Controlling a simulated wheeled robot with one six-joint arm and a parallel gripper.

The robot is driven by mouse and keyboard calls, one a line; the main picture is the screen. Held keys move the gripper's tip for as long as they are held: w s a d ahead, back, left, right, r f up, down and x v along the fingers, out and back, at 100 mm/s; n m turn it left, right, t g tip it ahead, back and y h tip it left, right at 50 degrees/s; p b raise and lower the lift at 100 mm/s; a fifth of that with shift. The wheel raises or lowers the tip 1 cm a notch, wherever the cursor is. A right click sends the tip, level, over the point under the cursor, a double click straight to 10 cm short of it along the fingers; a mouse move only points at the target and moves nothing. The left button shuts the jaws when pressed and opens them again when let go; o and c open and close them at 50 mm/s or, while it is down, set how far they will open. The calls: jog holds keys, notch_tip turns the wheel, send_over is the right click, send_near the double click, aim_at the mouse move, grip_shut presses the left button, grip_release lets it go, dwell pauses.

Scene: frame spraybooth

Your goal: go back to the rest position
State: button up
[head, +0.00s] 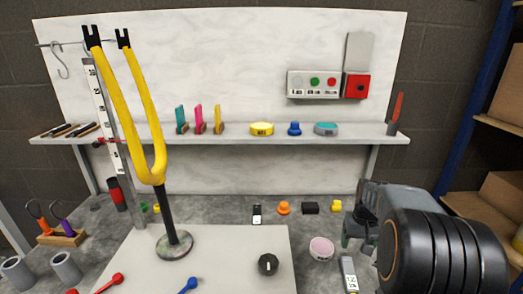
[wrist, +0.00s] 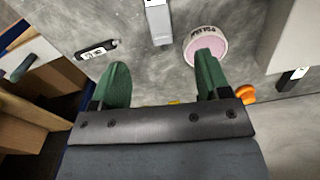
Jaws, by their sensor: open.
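My gripper (wrist: 160,85) is open in the wrist view, its two green fingers apart with bare grey bench between them. In the head view my arm comes in from the right, and its dark wrist hides much of the gripper (head: 362,228). A round pink tin (head: 321,249) stands on the bench just left of the gripper. In the wrist view the pink tin (wrist: 205,46) shows beside the right fingertip; I cannot tell whether they touch. A grey and white device (wrist: 158,20) lies beyond the fingers.
A white board (head: 215,262) with a black knob (head: 268,264) and a stand holding a yellow fork-shaped frame (head: 158,150) is at left. A shelf (head: 240,137) with tins runs behind. Small orange (head: 284,208) and black (head: 310,207) pieces lie on the bench. Cardboard boxes (head: 500,190) stand right.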

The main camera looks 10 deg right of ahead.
jog(key=s+a+r+n+t+p, duration=0.1)
jog(key=s+a+r+p, duration=0.3)
jog(key=a+r+p, duration=0.2)
jog(key=s+a+r+n+t+p, duration=0.1)
jog(key=s+a+r+p, duration=0.3)
jog(key=r+p, duration=0.6)
jog(key=s+a+r+n+t+p, duration=0.1)
jog(key=s+a+r+p, duration=0.3)
jog(key=a+r+p, duration=0.4)
notch_tip(320, 180, up, 6)
jog(key=shift+a+f+t, duration=0.25)
jog(key=shift+a+t, duration=0.05)
jog(key=shift+a, duration=0.1)
